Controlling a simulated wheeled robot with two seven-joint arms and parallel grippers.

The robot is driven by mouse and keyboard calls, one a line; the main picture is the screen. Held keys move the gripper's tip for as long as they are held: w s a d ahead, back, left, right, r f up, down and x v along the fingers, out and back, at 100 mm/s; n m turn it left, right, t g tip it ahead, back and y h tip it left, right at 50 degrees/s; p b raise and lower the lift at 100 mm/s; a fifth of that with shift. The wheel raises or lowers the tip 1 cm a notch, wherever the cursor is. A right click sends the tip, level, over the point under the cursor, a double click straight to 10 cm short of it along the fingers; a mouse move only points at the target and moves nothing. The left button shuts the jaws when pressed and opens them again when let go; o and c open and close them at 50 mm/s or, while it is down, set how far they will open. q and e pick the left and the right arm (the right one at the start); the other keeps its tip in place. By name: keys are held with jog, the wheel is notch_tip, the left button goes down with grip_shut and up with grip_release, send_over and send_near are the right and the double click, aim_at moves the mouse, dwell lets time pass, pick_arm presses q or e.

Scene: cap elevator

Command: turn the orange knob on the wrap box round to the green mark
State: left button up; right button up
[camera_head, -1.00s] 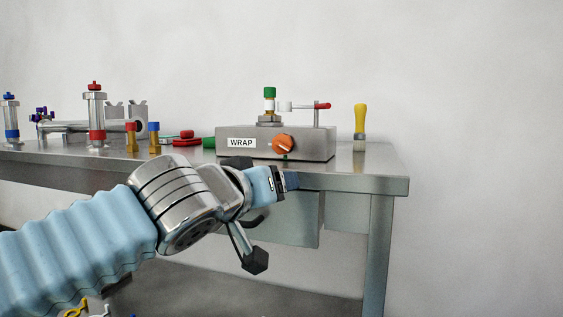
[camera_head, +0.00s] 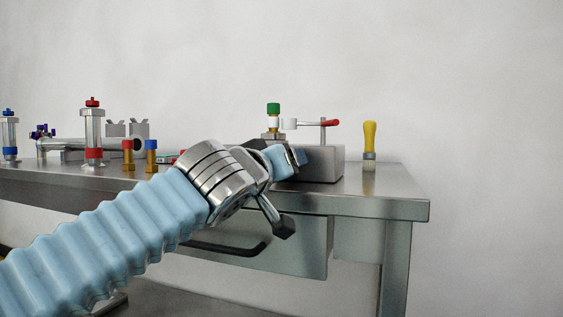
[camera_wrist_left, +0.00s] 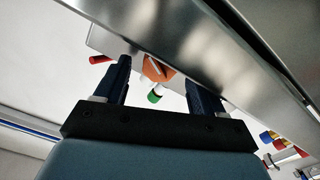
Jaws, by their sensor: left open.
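The wrap box (camera_head: 325,165) is a grey metal block on the bench, right of centre in the head view. Its orange knob (camera_wrist_left: 157,68) shows in the left wrist view between the two open fingers of my left gripper (camera_wrist_left: 157,73). I cannot tell whether the fingers reach around it. In the head view my left gripper (camera_head: 298,157) is in front of the box and hides the knob, the WRAP label and the green mark. The green mark does not show in the wrist view either. My right gripper is not in view.
On the box stand a green-capped fitting (camera_head: 273,112) and a red-handled lever (camera_head: 325,123). A yellow-handled tool (camera_head: 369,142) stands to the right. Red- and blue-topped fittings (camera_head: 92,130) stand to the left. The bench edge (camera_head: 370,205) runs below my gripper.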

pick_arm(q)
jog(key=shift+w+d, duration=0.15)
jog(key=shift+w, duration=0.3)
jog(key=shift+c, duration=0.3)
jog(key=c, duration=1)
jog(key=shift+m, duration=0.3)
jog(key=shift+m, duration=0.9)
jog(key=m, duration=0.2)
jog(key=shift+m+b, duration=0.3)
jog(key=m, duration=0.6)
jog(key=shift+p, duration=0.35)
